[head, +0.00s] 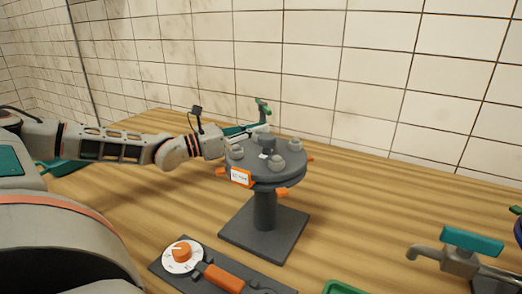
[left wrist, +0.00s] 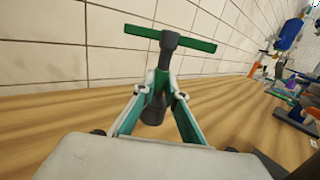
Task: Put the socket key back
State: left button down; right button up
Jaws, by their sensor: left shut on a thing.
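The socket key (head: 262,105) has a green T-bar handle and a dark shaft. In the head view its handle stands up just behind the grey round flange (head: 268,174), and its lower part is hidden. My left gripper (head: 258,129) reaches in from the left at the flange's far side. In the left wrist view the gripper (left wrist: 163,88) is shut on the key's shaft, below the green crossbar (left wrist: 170,39). The key is roughly upright, with its dark socket end (left wrist: 153,110) below the fingertips. My right gripper is not in view.
The flange has several grey bolt heads and orange tabs, on a post with a square base (head: 250,240). A dark plate with a dial (head: 183,256) and an orange handle (head: 224,278) lies in front. A tap with a teal handle (head: 472,241) stands right. A green tray edge (head: 345,288) shows at the bottom.

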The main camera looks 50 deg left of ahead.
pick_arm(q)
notch_tip(320, 180, down, 5)
jog(key=shift+f+b, duration=0.15)
jog(key=shift+b, duration=0.4)
jog(key=shift+f, duration=0.2)
jog(key=shift+r, duration=0.2)
jog(key=c, duration=2.1)
grip_release()
jog(key=shift+f, duration=0.15)
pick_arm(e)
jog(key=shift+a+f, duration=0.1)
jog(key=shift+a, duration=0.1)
